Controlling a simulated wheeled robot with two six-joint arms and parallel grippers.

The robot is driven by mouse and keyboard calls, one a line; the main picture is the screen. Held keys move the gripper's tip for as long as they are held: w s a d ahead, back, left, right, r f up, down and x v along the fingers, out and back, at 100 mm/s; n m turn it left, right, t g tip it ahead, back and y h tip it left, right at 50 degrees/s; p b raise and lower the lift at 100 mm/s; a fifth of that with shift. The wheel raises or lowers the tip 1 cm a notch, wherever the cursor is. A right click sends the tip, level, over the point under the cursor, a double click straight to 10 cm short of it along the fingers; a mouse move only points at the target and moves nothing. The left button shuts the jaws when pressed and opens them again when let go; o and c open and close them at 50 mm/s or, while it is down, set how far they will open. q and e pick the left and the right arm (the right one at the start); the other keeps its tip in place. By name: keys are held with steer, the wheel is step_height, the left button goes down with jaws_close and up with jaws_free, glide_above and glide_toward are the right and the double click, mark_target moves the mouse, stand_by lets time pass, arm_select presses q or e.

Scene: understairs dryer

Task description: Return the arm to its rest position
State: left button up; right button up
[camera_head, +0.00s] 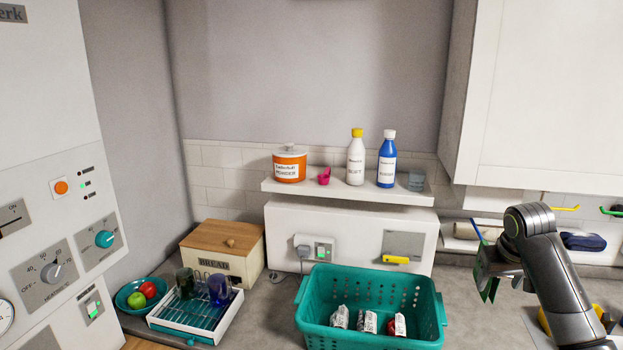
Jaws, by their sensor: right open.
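My right arm (556,275) comes in from the lower right. Its gripper (489,290) is open, pointing down and left above the worktop, to the right of the teal basket. I see nothing held between its fingers. The fingers are dark and partly hidden by the wrist. My left gripper is not in view.
A teal basket (372,278) holding several small packets stands front centre. A drying rack (195,318) with two cups, a teal bowl (127,297) of fruit and a bread box (222,249) stand left. A shelf (348,191) with bottles is behind. A white cupboard (550,95) hangs above right.

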steer(key=s+a+f+n, duration=0.1)
steer(key=s+a+f, duration=0.2)
steer(key=s+f, duration=0.6)
steer(key=s+a+f+n, duration=0.1)
steer(key=s+a+f, duration=0.3)
steer(key=s+f, duration=0.6)
steer(key=s+a+f+m, duration=0.1)
steer(key=s+a+f, duration=0.1)
steer(key=s, duration=0.9)
steer(key=s+a+f, duration=0.2)
steer(key=s, duration=0.9)
step_height(320, 180, down, 33)
steer(key=d+g+b, duration=0.1)
steer(key=b, duration=0.7)
steer(key=s+f+b, duration=0.3)
steer(key=s+f, duration=0.4)
steer(key=f, duration=0.4)
steer(key=s+a+f+g+b, duration=0.1)
steer(key=s+f+b, duration=0.2)
steer(key=s+f, duration=0.4)
step_height(320, 180, down, 4)
steer(key=shift+s+r+g+y, duration=0.15)
steer(key=shift+s+g+y, duration=0.15)
steer(key=shift+s+y, duration=0.1)
